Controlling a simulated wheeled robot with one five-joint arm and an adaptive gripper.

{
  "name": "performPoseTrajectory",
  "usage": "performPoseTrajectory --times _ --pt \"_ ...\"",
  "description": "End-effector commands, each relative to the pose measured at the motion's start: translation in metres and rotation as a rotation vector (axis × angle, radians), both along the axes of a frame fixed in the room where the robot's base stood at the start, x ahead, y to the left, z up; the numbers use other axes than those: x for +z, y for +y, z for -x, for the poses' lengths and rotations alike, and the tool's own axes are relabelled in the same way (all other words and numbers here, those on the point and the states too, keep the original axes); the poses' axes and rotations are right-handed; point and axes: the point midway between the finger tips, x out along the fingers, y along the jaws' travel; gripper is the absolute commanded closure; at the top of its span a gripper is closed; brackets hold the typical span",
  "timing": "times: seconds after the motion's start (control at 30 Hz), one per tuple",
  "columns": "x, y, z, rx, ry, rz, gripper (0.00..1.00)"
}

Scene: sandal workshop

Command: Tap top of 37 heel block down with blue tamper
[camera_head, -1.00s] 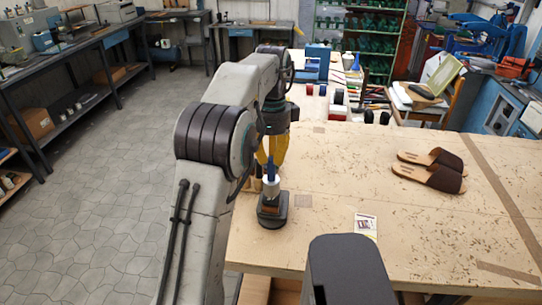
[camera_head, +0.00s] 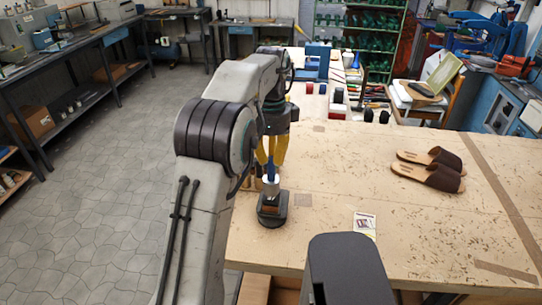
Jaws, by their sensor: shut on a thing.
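My gripper (camera_head: 270,158) points down over the left part of the workbench (camera_head: 330,250), its yellow fingers shut on the blue tamper (camera_head: 271,172). The tamper stands upright, with a blue handle and a whitish lower part. Its lower end is over the dark heel block (camera_head: 272,210), which sits on the bench near its left edge. The tamper's end looks very close to or touching the block's top; I cannot tell which. A brown top face shows on the block, but no number is readable. My own arm hides part of the bench to the left.
A pair of brown sandals (camera_head: 430,170) lies at the right of the bench. A small printed card (camera_head: 365,224) lies near the front. Tools and dark rolls (camera_head: 369,115) stand at the far edge. The bench middle is clear.

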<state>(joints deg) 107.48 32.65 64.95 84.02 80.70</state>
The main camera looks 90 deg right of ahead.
Motion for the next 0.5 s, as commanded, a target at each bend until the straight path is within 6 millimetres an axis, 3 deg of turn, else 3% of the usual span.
performPoseTrajectory --times 0.17,0.33,0.5 --pt "-0.010 0.000 0.000 0.000 0.000 0.000 1.00" --pt "-0.035 0.000 0.000 0.000 0.000 0.001 1.00" --pt "-0.024 0.000 0.000 0.000 0.000 0.002 1.00"
